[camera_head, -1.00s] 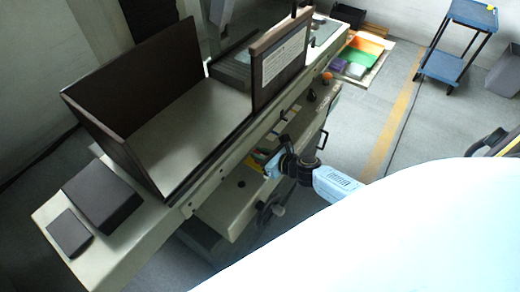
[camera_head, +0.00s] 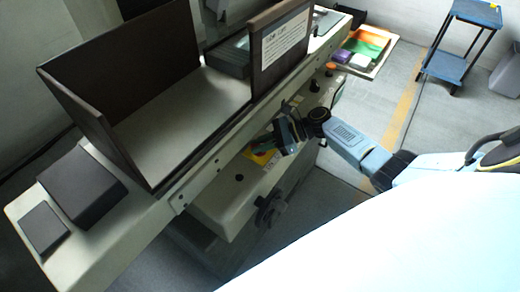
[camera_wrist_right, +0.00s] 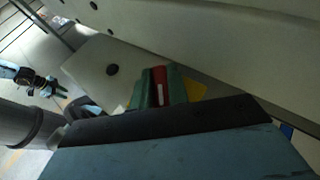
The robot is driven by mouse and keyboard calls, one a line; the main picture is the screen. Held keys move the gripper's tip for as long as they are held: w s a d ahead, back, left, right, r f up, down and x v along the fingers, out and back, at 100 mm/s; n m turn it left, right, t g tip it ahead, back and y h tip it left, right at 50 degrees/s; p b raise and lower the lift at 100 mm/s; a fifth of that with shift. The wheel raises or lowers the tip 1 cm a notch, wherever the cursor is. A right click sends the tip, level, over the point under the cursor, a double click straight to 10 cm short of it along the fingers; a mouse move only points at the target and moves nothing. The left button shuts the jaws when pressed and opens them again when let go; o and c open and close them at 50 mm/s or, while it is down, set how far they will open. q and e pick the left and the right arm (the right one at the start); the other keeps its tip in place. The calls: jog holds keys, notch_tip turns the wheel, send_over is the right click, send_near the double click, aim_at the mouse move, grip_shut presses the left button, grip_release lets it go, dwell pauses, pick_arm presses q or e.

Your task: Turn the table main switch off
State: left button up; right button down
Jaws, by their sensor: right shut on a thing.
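The table main switch shows in the right wrist view as a red handle (camera_wrist_right: 159,84) with a white mark, in front of a yellow plate (camera_wrist_right: 194,90). My right gripper (camera_wrist_right: 160,92) has its greenish fingers on both sides of the red handle and is shut on it. In the head view, my right gripper (camera_head: 272,146) is at the machine's front panel, by the yellow plate (camera_head: 262,157); the gripper hides the red handle there. A gripper (camera_wrist_right: 52,88), seemingly my left one, is small at the left of the right wrist view, away from the switch; its opening is unclear.
The machine's front panel (camera_head: 222,205) carries a dark handwheel (camera_head: 270,207), black knobs and an orange button (camera_head: 330,67). A dark guard (camera_head: 278,45) with a label rises above it. A blue trolley (camera_head: 445,68) stands on open floor at the back right.

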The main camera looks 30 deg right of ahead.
jog(key=shift+n+g+y+b, duration=0.3)
jog(key=shift+n+g, duration=0.1)
jog(key=shift+a, duration=0.1)
jog(key=c, duration=1.4)
grip_release()
jog(key=shift+o, duration=0.2)
jog(key=v, duration=1.3)
jog(key=shift+r, duration=0.1)
jog(key=shift+s, duration=0.1)
